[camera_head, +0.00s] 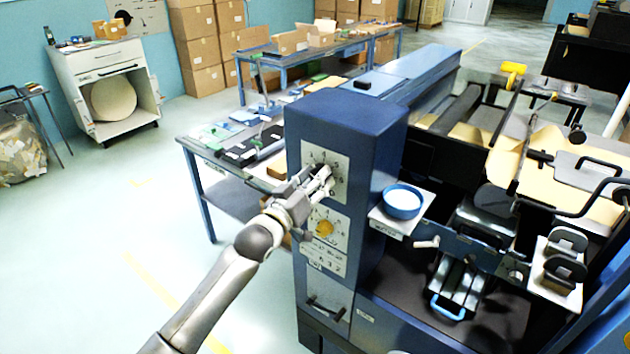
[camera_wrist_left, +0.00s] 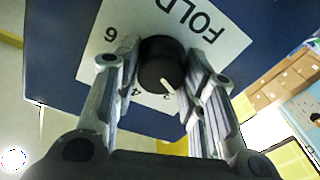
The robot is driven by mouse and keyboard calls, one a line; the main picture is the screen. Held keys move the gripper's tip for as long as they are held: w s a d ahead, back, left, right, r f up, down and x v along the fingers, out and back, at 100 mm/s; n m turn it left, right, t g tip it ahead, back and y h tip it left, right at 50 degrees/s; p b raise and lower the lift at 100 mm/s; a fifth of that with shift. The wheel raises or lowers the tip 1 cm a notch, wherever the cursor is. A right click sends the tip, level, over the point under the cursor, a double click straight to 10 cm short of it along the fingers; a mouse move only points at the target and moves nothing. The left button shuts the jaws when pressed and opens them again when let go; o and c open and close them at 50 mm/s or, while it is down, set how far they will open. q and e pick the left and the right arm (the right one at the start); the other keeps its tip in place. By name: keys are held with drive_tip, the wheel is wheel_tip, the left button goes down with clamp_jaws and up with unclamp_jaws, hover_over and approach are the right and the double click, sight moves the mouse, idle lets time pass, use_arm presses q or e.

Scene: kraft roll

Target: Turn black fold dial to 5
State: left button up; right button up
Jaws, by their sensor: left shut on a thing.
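The black fold dial (camera_wrist_left: 162,64) sits on a white plate (camera_wrist_left: 108,52) marked FOLD, with a 6 and a 4 readable. The dial's white pointer line points to the lower right in the left wrist view, between the 4 and a partly hidden number. My left gripper (camera_wrist_left: 163,68) is shut on the dial, one finger on each side. In the head view my left gripper (camera_head: 325,180) is at the upper plate on the blue cabinet's front and mostly hides the dial. My right gripper is not in view.
A yellow dial (camera_head: 325,227) on its own plate sits just below my left gripper. A blue bowl (camera_head: 402,202) stands on a small shelf right of the cabinet (camera_head: 345,112). A cluttered workbench (camera_head: 215,158) stands behind.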

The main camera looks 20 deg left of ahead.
use_arm(q)
drive_tip(key=m+h, duration=0.1)
drive_tip(key=m, duration=0.7)
drive_tip(key=m+h, duration=0.1)
drive_tip(key=m, duration=0.7)
drive_tip(key=m+h, duration=0.1)
drive_tip(key=m, duration=0.7)
drive_tip(key=shift+a+f+g+h+b, duration=0.15)
drive_tip(key=shift+g+h+b, duration=0.15)
drive_tip(key=shift+g, duration=0.1)
drive_tip(key=o, duration=1)
drive_tip(key=shift+o, duration=0.2)
drive_tip(key=v, duration=1.2)
